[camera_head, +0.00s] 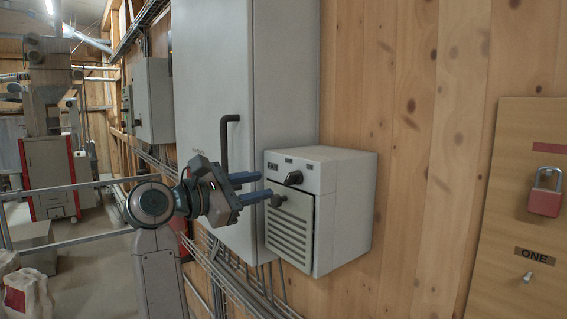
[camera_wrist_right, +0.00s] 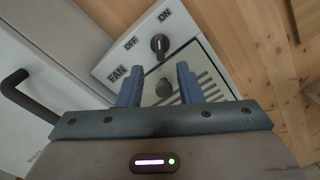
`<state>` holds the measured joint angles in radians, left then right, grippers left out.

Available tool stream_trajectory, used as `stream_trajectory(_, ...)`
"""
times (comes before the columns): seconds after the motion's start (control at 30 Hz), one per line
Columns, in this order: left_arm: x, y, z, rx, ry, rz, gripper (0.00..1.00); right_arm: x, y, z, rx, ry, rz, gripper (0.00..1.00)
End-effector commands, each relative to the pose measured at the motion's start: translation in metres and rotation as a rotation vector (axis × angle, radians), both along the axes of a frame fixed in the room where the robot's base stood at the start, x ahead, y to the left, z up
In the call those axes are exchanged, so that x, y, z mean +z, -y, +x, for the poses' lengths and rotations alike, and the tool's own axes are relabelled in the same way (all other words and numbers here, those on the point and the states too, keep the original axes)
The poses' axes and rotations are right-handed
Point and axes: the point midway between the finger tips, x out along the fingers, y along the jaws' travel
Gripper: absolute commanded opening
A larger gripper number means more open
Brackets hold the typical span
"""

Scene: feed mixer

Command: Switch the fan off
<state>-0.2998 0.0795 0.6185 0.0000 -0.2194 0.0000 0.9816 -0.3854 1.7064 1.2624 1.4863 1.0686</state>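The fan control box (camera_head: 345,210) is a light grey box on the wooden wall, with a FAN label and OFF and ON marks. Its dark rotary switch (camera_head: 293,178) sits on the upper front; it also shows in the right wrist view (camera_wrist_right: 159,44), below and between the OFF and ON marks. I cannot tell surely which mark it points at. In the wrist view the round knob (camera_wrist_right: 164,88) appears between the fingers. My left gripper is not in view.
A tall grey cabinet (camera_head: 210,75) with a black handle (camera_head: 228,140) stands directly left of the box. Wire cable trays (camera_head: 235,285) run below. A wooden board (camera_head: 520,200) with a red padlock (camera_head: 545,195) hangs at right. Bare wall separates it from the box.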

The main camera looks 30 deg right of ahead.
Motion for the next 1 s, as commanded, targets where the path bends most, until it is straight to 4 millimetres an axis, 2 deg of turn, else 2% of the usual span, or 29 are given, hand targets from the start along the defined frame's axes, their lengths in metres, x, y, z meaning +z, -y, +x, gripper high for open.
stream_trajectory(0.03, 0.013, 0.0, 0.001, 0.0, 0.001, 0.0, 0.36, 0.007, 0.015, 0.0, -0.008, 0.0, -0.005, 0.33)
stream_trajectory(0.1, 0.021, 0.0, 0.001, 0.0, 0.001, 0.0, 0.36, 0.006, 0.029, 0.001, -0.008, -0.001, -0.005, 0.33)
stream_trajectory(0.3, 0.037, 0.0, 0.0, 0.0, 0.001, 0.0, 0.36, 0.004, 0.058, 0.004, -0.006, 0.0, -0.005, 0.33)
stream_trajectory(0.5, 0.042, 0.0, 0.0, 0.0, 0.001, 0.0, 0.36, 0.001, 0.071, 0.005, -0.003, 0.0, -0.003, 0.33)
stream_trajectory(0.77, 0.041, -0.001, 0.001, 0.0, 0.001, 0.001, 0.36, 0.0, 0.072, 0.005, -0.003, 0.0, -0.003, 0.33)
stream_trajectory(0.8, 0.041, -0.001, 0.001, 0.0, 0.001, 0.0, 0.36, 0.0, 0.072, 0.005, -0.003, 0.0, -0.003, 0.31)
stream_trajectory(0.97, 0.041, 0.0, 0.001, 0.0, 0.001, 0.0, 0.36, 0.0, 0.072, 0.005, -0.003, 0.0, -0.003, 0.0)
stream_trajectory(1.0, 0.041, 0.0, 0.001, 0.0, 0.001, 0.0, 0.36, 0.0, 0.072, 0.005, -0.003, 0.001, -0.003, 0.0)
